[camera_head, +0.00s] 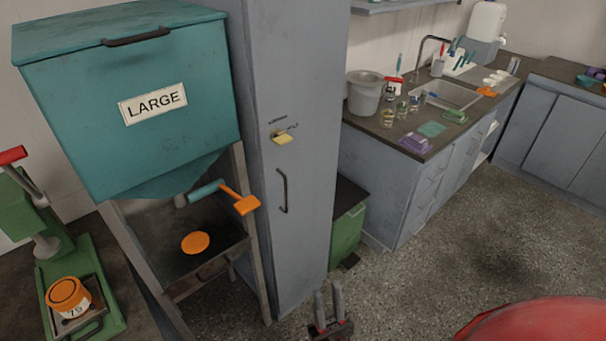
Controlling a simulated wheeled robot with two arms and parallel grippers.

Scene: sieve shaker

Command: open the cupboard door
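The tall grey-blue cupboard (303,70) stands left of the middle, and its door appears shut. A dark upright bar handle (283,190) is on the door. A yellow tag-like piece (282,138) sits above the handle, with small writing that I cannot read. My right gripper (329,292) is at the bottom middle, below and to the right of the handle and apart from the door. Its two fingers point up with a gap between them and nothing in it. My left gripper is not in view.
A teal hopper marked LARGE (120,135) stands left of the cupboard, with an orange-handled lever (245,204) jutting out near the door. A green bin (346,232) and a sink counter (385,130) are to the right. The speckled floor (430,270) is open.

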